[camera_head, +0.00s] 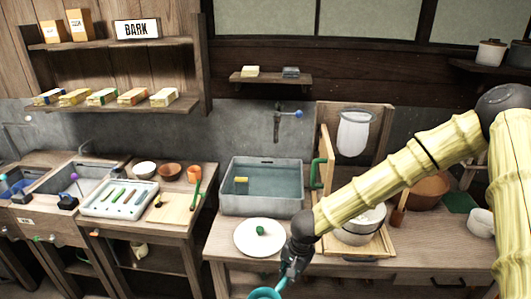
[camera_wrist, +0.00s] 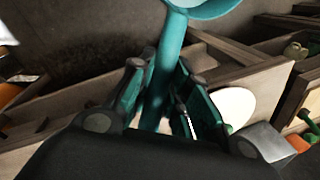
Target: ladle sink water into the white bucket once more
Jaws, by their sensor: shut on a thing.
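My gripper (camera_head: 292,264) is shut on the handle of a teal ladle (camera_wrist: 160,75). The ladle's bowl (camera_head: 265,293) is low in front of the counter, cut off by the bottom edge of the head view; its contents cannot be seen. The grey sink (camera_head: 262,208) holds water (camera_head: 275,180) with a yellow block (camera_head: 241,180) in it. My gripper is in front of and below the sink's right side. A white round vessel, seemingly the white bucket (camera_head: 360,238), stands right of the sink in a wooden tray, partly hidden by my arm.
A white plate (camera_head: 247,246) with a small green thing lies between sink and counter edge. A tap (camera_head: 279,120) is above the sink. A wooden frame (camera_head: 322,140) with a green handle (camera_head: 318,172) and a hanging white bag (camera_head: 353,134) rise by the bucket.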

